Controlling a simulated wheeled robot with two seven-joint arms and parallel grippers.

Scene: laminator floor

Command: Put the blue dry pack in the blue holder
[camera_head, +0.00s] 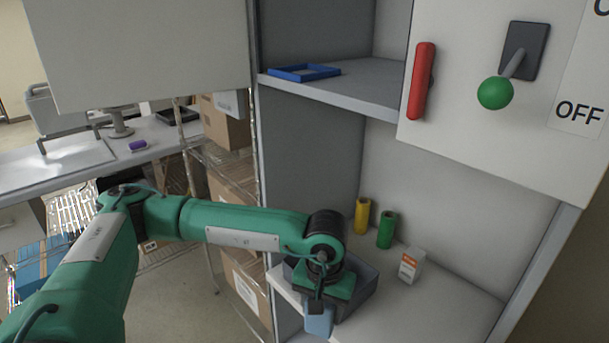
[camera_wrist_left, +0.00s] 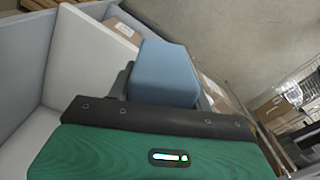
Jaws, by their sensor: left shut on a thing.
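The blue dry pack (camera_head: 318,321) is a light blue block held in my left gripper (camera_head: 317,304), in front of the lower shelf's front edge. In the left wrist view the pack (camera_wrist_left: 165,70) sticks out beyond the dark jaw parts. My left gripper is shut on it; its fingertips are mostly hidden. The blue holder (camera_head: 303,66) is a flat, open blue frame on the upper shelf, at its left end. It appears empty and lies well above and behind my left gripper. My right gripper is in neither view.
A grey bin (camera_head: 362,279) stands on the lower shelf (camera_head: 455,306), partly behind my left wrist. Yellow (camera_head: 362,216) and green (camera_head: 386,230) cylinders and a white-orange box (camera_head: 411,265) stand nearby. A panel with a red handle (camera_head: 421,82) and green-knobbed lever (camera_head: 495,93) hangs right of the upper shelf (camera_head: 375,85).

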